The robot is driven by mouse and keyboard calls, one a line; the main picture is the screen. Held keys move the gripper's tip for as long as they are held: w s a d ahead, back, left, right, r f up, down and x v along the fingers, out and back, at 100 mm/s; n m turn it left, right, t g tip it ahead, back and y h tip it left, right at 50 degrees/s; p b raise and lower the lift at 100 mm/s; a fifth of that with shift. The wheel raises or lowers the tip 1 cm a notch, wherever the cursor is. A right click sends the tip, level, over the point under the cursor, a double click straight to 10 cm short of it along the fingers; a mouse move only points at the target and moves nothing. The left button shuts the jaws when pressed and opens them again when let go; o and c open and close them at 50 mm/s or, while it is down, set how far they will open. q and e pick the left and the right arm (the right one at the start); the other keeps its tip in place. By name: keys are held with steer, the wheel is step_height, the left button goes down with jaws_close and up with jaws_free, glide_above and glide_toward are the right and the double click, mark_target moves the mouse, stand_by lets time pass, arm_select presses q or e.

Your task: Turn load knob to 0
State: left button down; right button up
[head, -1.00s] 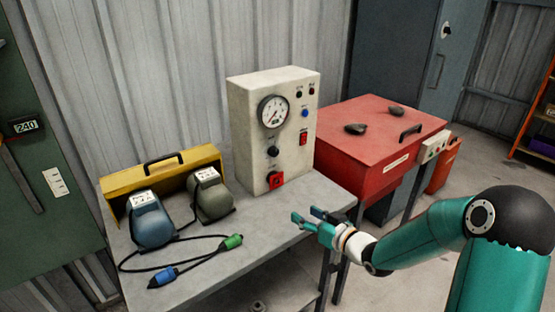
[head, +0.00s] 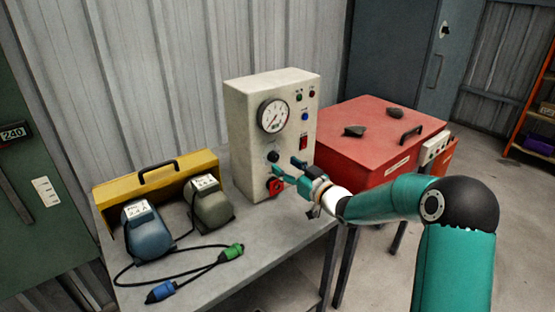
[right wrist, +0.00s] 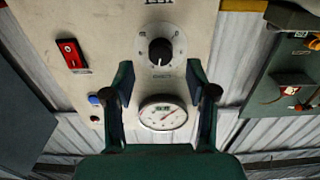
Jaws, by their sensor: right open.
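The cream control box (head: 240,140) stands on the bench, with a round black knob (head: 273,156) below its dial gauge (head: 273,116). In the right wrist view the black knob (right wrist: 160,51) sits on a pale round scale, with a white pointer mark on it; the scale's small print is too blurred to read. My right gripper (head: 286,167) is open and empty in front of the panel, near the knob. In the right wrist view its fingertips (right wrist: 160,70) are spread to either side, and the knob shows between and beyond them, apparently untouched. My left gripper is out of view.
A red rotary switch (head: 275,187) sits just below the knob, and a red rocker switch (head: 303,142) to its right. Blue and olive transformers (head: 147,236) and a cable with green and blue plugs (head: 160,291) occupy the bench's left. A red chest (head: 375,130) stands right.

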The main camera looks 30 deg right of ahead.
mark_target(276, 160)
steer(key=shift+w+a, duration=0.2)
steer(key=shift+w, duration=1.9)
steer(key=shift+c, duration=0.3)
jaws_close()
